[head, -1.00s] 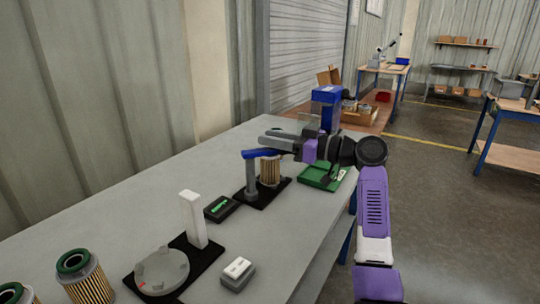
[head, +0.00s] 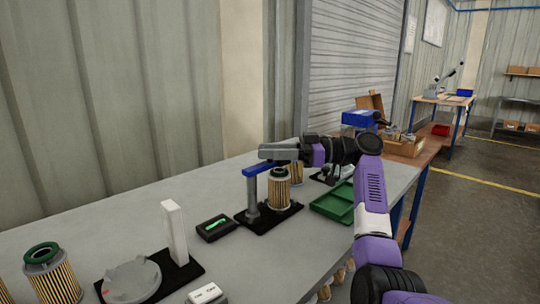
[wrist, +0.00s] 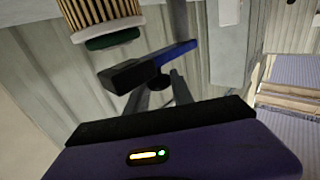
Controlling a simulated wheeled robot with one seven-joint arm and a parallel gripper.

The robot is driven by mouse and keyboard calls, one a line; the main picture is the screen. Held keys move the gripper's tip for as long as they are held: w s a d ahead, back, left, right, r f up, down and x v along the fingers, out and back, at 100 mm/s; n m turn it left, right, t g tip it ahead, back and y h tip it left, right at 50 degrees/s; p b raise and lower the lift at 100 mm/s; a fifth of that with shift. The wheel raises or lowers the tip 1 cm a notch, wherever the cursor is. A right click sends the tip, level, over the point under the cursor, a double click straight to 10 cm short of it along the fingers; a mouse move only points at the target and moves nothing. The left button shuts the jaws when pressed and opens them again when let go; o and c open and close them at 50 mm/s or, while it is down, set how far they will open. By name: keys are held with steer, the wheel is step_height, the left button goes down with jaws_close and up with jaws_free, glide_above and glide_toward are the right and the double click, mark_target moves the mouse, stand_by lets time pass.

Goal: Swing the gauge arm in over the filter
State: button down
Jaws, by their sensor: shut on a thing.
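The gauge arm (head: 258,169) is a blue bar on a grey post (head: 253,200). It reaches right, and its far end appears at the filter (head: 280,190), a pleated tan cartridge on a black base. My gripper (head: 270,153) comes in from the right at bar height, its grey fingers partly hiding the bar. In the wrist view the gauge arm (wrist: 180,52) ends in a black head (wrist: 128,76) near the green cap of the filter (wrist: 102,15). My fingers close around a small dark knob (wrist: 158,83) beneath that head in the picture. Exact alignment over the filter is unclear.
A black display (head: 215,228) with green digits stands left of the post. A green tray (head: 335,203) lies to the right. Nearer are a white upright block (head: 175,232), a grey round fixture (head: 131,280) and another filter (head: 52,272). A blue bin (head: 358,118) is farther back.

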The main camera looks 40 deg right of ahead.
steer(key=shift+w+a, duration=0.1)
steer(key=shift+w, duration=0.05)
stand_by(0.3)
steer(key=c, duration=1.1)
jaws_free()
steer(key=shift+f, duration=0.1)
steer(key=v, duration=0.7)
steer(key=shift+s+d, duration=0.2)
steer(key=shift+d, duration=0.15)
